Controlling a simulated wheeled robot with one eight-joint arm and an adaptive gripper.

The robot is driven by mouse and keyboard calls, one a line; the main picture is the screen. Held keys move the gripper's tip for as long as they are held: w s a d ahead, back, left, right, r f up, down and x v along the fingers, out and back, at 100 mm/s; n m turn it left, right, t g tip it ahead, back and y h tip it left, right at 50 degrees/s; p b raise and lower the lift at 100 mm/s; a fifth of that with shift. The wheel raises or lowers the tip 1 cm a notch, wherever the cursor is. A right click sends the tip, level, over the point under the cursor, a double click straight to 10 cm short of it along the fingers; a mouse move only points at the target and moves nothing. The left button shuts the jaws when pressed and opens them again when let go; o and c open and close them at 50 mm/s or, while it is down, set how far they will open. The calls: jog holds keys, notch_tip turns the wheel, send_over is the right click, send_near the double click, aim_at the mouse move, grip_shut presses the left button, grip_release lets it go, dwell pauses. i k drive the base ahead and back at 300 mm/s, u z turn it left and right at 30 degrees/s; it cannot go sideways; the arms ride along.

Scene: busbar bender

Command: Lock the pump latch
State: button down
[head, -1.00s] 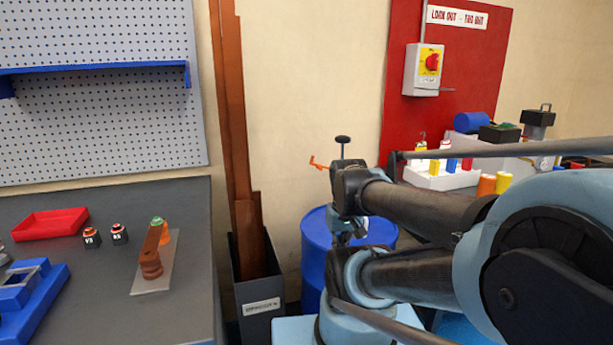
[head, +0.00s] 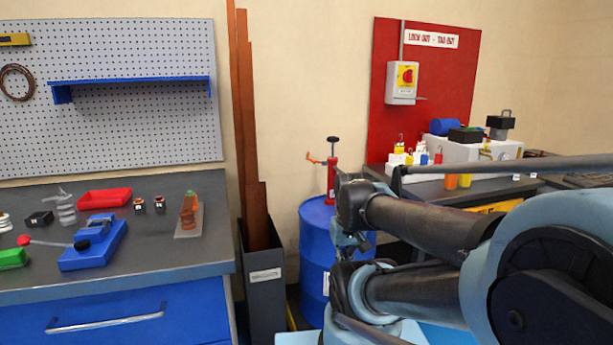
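I cannot tell for certain which thing is the task's pump, and no latch can be made out at this size. A red hand pump (head: 331,180) with a black knob on top and an orange spout stands on the blue drum (head: 313,250). A blue device (head: 93,243) with a red-knobbed lever (head: 50,243) sits on the left bench. A pale machine block (head: 475,149) with a blue cylinder (head: 445,127) stands on the right bench. My folded arm fills the lower right. Its gripper cannot be made out.
The left bench (head: 150,262) also holds a red tray (head: 105,196) and small parts. A grey bin (head: 264,290) with tall copper bars stands between bench and drum. A red lockout board (head: 440,70) hangs above the right bench. My arm hides part of the drum and right bench.

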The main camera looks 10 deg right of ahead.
aim_at(314, 162)
jog(key=k, duration=0.6)
jog(key=z, duration=0.7)
jog(key=i, duration=1)
